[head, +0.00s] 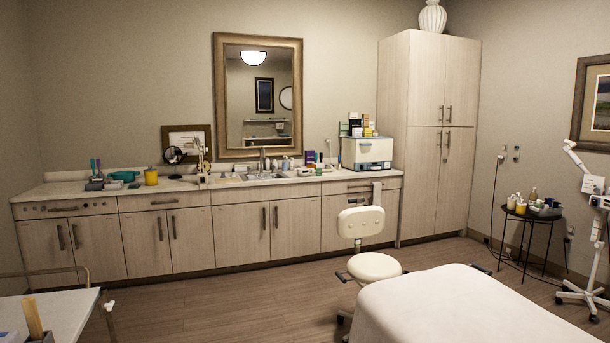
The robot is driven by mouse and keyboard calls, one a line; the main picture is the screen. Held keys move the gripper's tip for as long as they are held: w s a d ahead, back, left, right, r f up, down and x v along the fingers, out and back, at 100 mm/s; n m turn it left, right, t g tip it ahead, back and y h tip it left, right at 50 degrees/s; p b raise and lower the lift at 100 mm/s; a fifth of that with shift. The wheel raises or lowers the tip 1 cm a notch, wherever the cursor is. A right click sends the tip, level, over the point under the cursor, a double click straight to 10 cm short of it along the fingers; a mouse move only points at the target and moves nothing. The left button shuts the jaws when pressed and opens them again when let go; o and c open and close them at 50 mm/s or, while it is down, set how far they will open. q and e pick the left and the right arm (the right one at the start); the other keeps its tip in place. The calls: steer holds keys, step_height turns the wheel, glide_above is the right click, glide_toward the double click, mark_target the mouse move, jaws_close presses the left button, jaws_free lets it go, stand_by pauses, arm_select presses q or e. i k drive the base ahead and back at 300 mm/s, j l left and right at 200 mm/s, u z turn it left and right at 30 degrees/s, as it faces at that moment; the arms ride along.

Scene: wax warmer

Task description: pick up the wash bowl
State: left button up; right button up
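A teal rounded item (124,176), which looks like the wash bowl, sits on the left part of the long counter (70,188) along the far wall. It is small in the head view, and I cannot make out its inside. A yellow container (151,177) stands to its right, and dark and coloured items (95,182) stand close on its left. Neither of my grippers is in view.
A cream stool (373,266) stands before the counter's right part. A white-covered bed (450,305) fills the lower right. A white-topped cart (60,312) is at lower left. A round black side table (533,214) stands at right. The floor (200,300) between is clear.

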mark_target(300, 172)
steer(key=i+u, duration=0.25)
steer(key=u, duration=0.15)
steer(key=i, duration=5.55)
steer(key=i+z, duration=0.15)
steer(key=i, duration=0.85)
